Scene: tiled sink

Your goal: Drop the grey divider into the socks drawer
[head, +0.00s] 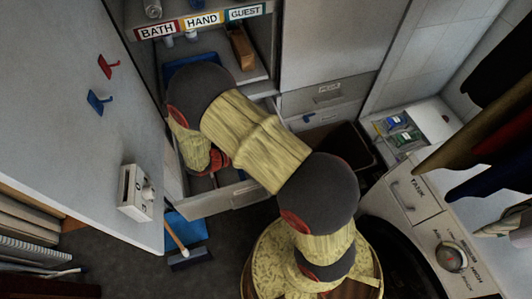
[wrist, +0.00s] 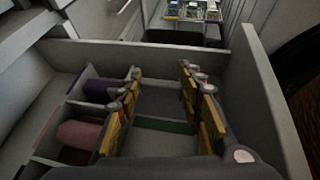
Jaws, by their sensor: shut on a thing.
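An open grey drawer (head: 228,198) is pulled out below the shelves in the head view; no socks label is readable on it. In the wrist view the drawer (wrist: 265,85) surrounds my gripper (wrist: 165,112). Rolled socks, one purple (wrist: 98,90) and one pink (wrist: 78,134), lie in separate compartments on the left. My gripper's yellow-padded fingers are spread wide and grip a thing between them, apparently the grey divider (wrist: 160,98). Its edges blend with the drawer's grey, so whether it touches the floor cannot be told.
A green strip (wrist: 165,126) shows low between the fingers. A dark bin (head: 345,143) stands right of the drawer, and a washer (head: 440,235) is further right. A cabinet door (head: 100,150) stands open on the left. A blue dustpan (head: 188,226) lies on the floor.

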